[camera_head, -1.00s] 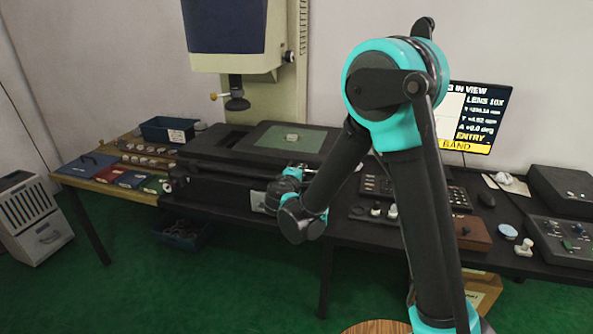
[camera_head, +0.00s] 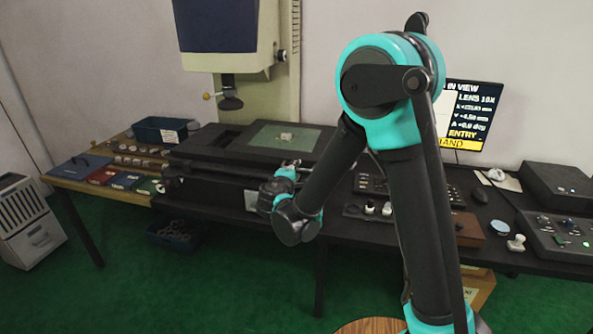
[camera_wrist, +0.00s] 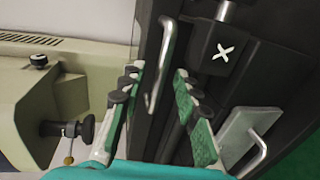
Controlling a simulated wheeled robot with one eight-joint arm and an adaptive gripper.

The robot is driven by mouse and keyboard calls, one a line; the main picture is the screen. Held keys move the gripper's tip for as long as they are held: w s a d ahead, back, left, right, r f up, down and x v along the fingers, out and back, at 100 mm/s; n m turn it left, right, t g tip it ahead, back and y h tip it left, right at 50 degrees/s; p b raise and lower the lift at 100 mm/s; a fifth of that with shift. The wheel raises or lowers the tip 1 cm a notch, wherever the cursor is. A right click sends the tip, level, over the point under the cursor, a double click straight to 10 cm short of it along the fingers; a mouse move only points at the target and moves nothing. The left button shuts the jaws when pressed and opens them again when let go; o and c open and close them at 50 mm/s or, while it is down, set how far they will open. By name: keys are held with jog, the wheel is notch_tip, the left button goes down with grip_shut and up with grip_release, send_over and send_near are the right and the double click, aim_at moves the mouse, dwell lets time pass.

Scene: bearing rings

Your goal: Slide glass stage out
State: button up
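The glass stage is a greenish plate (camera_head: 268,135) in a dark frame on the bench, under the measuring head, with a small pale part (camera_head: 286,136) on it. My gripper (camera_head: 268,198) is at the front of the stage body; its fingertips are hard to make out there. In the wrist view my gripper (camera_wrist: 160,108) is open, one finger on each side. A bent metal handle (camera_wrist: 168,50) reaches into the gap between the fingers. I cannot tell whether either finger touches it.
The measuring head (camera_head: 229,85) hangs above the stage's left part. A second handle on a pale plate (camera_wrist: 245,135) lies right of the fingers. A blue bin (camera_head: 160,130) stands left, a monitor (camera_head: 470,120) and a control box (camera_head: 560,235) right.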

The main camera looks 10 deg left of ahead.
jog(key=d+v, duration=0.1)
jog(key=v, duration=0.9)
jog(key=shift+s+a, duration=0.25)
jog(key=shift+a, duration=0.2)
